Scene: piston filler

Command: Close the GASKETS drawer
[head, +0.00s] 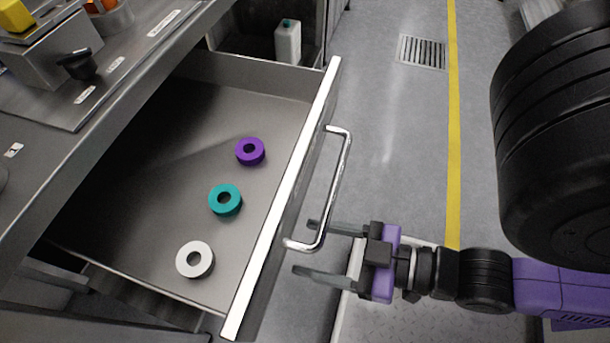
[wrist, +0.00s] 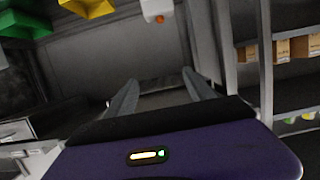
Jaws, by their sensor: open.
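The drawer (head: 290,190) stands pulled well out from under the counter in the head view. A purple ring (head: 250,151), a teal ring (head: 225,199) and a white ring (head: 195,259) lie in it. A chrome bar handle (head: 337,185) is on its front face. My gripper (head: 302,247) is open at the near end of the handle, its two fingers pointing left toward the drawer front. Whether it touches the handle I cannot tell. The wrist view shows both fingers (wrist: 165,92) apart with nothing held between them. No drawer label is readable.
The counter (head: 60,150) above the drawer carries boxes and a black knob (head: 77,64). A white bottle (head: 288,42) stands behind the drawer. Open floor with a yellow line (head: 452,130) and a drain grate (head: 421,51) lies to the right. Shelves with boxes (wrist: 290,48) show in the wrist view.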

